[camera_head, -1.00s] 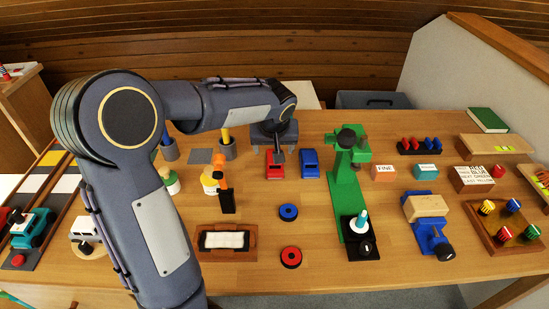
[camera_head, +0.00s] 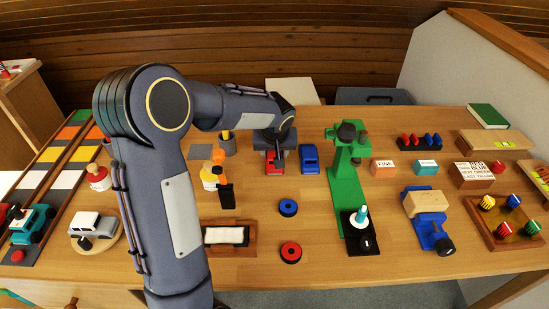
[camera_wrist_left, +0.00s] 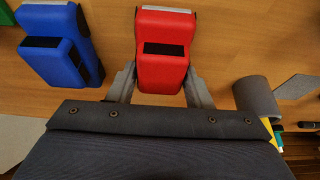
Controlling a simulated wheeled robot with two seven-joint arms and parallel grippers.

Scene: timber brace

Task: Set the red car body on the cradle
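The red car body (camera_head: 274,168) lies on the table left of a blue car body (camera_head: 309,158). My left gripper (camera_head: 276,152) is right at the red car's far end. In the left wrist view its two fingers (camera_wrist_left: 161,80) are spread, one on each side of the red car (camera_wrist_left: 163,50), with narrow gaps that are hard to judge. The blue car (camera_wrist_left: 60,45) also shows there, outside the fingers. I cannot tell for certain which item is the cradle. A grey-white car (camera_head: 94,226) sits on a round wooden base at left. My right gripper is out of view.
A green press (camera_head: 345,180) stands right of the cars. A grey cup (camera_head: 228,146) is close to the left gripper. An orange-and-black tool (camera_head: 222,180), a wooden tray with a white pad (camera_head: 240,252) and blue and red rings (camera_head: 289,208) lie nearer. Table around the rings is clear.

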